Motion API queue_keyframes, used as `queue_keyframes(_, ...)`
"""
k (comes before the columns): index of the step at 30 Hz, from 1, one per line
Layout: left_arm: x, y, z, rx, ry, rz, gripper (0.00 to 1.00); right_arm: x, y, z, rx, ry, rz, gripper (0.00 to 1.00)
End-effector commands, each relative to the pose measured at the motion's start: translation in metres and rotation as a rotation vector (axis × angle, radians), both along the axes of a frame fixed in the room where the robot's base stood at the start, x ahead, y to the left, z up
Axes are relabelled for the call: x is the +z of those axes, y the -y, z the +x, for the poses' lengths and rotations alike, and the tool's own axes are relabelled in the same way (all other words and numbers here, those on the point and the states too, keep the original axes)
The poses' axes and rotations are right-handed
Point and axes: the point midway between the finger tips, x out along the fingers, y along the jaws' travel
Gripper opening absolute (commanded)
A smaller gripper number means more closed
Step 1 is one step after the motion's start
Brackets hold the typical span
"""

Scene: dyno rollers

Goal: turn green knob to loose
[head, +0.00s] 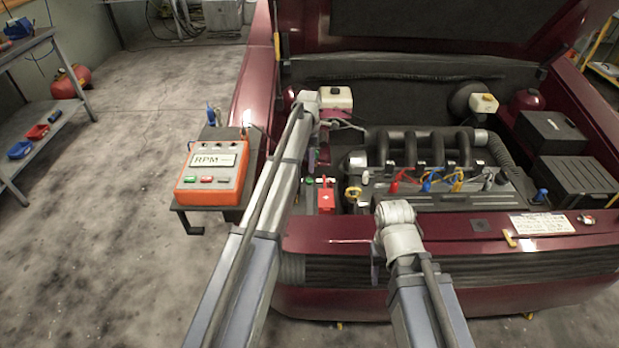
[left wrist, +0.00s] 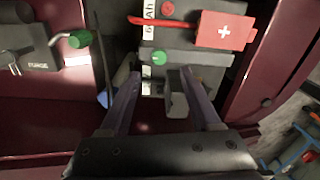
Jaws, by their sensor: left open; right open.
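My left gripper (head: 316,158) hangs down over the front left of the engine bay. In the left wrist view its two purple fingers are apart, and the gap between the tips (left wrist: 160,76) lies just short of a round green knob (left wrist: 157,57) on a grey battery top (left wrist: 200,58). I see no contact with the knob. A second green knob (left wrist: 80,39) sits on a bent grey pipe beside a "PURGE" label, left of the fingers. Which way either knob is set I cannot tell. My right gripper (head: 376,262) is over the car's front edge, mostly hidden by its wrist, open, away from both knobs.
A red cover with a white cross (left wrist: 225,30) and a grey block (left wrist: 176,98) are close to my left fingers. An orange RPM box (head: 213,172) stands on a side shelf. The engine (head: 425,146) and coloured clips lie to the right.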

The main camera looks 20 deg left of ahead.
Motion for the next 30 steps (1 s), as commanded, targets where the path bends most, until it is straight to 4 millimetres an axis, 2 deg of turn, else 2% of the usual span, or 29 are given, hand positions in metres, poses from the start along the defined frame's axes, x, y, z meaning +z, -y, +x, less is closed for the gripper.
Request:
queue_keyframes(11,-0.009,-0.002,0.001,0.017,0.000,0.000,0.64,-0.009,0.000,0.000,0.000,0.000,0.000,0.50)
queue_keyframes(27,-0.071,0.000,-0.001,0.015,0.000,0.001,0.64,-0.071,0.000,0.000,0.000,0.000,0.000,0.50)
queue_keyframes(30,-0.077,0.000,-0.002,0.015,0.000,0.001,0.64,-0.077,0.000,0.000,0.001,0.000,0.000,0.50)
